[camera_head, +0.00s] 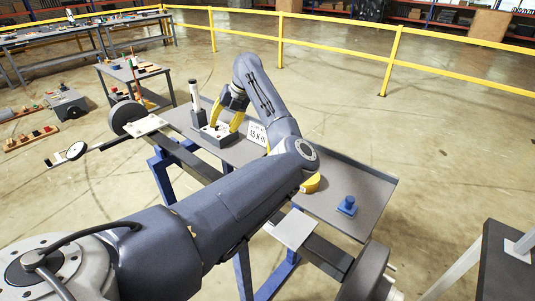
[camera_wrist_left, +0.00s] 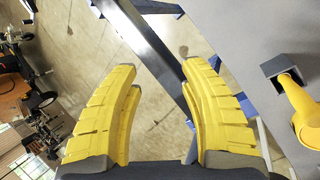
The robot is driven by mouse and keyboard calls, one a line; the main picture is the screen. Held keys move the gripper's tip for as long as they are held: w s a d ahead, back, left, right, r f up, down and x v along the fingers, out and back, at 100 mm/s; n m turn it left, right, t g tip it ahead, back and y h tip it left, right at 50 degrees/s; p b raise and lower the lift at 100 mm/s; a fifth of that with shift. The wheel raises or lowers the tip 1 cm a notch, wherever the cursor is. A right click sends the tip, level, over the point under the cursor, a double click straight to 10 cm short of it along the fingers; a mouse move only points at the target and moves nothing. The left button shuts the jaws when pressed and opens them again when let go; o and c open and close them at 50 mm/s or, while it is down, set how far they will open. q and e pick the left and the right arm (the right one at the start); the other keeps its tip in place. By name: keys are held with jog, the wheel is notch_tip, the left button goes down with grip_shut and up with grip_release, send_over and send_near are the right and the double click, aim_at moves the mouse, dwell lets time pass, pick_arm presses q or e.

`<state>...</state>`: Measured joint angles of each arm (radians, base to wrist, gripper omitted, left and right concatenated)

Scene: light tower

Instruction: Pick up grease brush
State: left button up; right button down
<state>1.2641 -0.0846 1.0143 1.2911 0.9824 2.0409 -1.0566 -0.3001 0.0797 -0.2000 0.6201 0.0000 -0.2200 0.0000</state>
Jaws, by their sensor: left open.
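I cannot identify the grease brush for certain in either view. My left gripper (camera_head: 222,126) is open, with its yellow fingers pointing down over the dark grey block (camera_head: 207,134) on the workbench in the head view. Whether the fingers touch the block is not clear. My right gripper is not in view.
A yellow railing (camera_head: 335,37) stands behind.

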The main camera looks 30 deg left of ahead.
pick_arm(q)
jog(key=w+d+r+t+h, duration=0.1)
jog(key=w+d+r, duration=0.15)
jog(key=d, duration=0.25)
jog(key=w+d+r+m+t+h, duration=0.1)
jog(key=w+d+r+h, duration=0.15)
jog(key=d, duration=0.35)
jog(key=w+d+r+t, duration=0.1)
jog(key=w+d+r, duration=0.1)
jog(key=d+r, duration=0.25)
jog(key=f, duration=0.5)
jog(key=w+a+f, duration=0.1)
jog(key=f, duration=1.1)
jog(key=shift+w+a+f, duration=0.15)
jog(key=shift+w+f, duration=0.05)
jog(key=shift+w, duration=0.2)
jog(key=shift+o, duration=0.3)
grip_shut()
